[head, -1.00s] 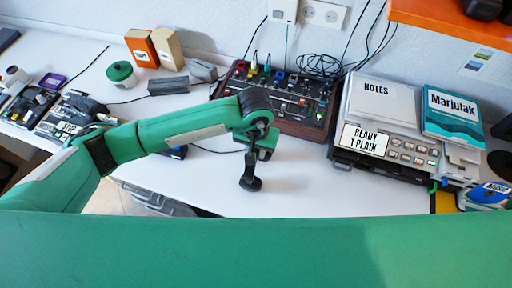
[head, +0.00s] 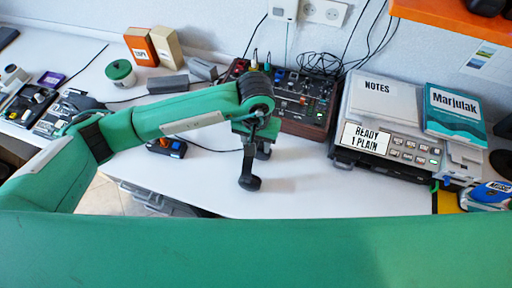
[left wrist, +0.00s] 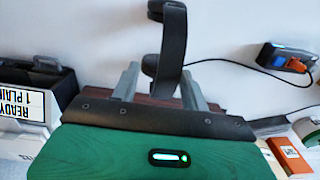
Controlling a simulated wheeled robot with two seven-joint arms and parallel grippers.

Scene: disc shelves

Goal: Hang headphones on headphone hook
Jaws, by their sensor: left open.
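Black headphones (head: 248,170) are on the white table near its front edge, below the end of my left arm. Their upper part is hidden by my left gripper (head: 255,128), whose fingers do not show clearly in the head view. In the left wrist view, my left gripper (left wrist: 160,85) is open, with a grey finger on either side of the dark curved headphones (left wrist: 172,50). I cannot tell whether the fingers touch them. My right gripper is not in view. I cannot make out the headphone hook.
A mixer (head: 305,105) with cables stands behind the headphones. A grey machine (head: 385,145) bearing notes and a book is at the right. An orange shelf (head: 450,22) overhangs the back right. A small blue-and-orange device (head: 167,147) lies left. The table before the mixer is mostly clear.

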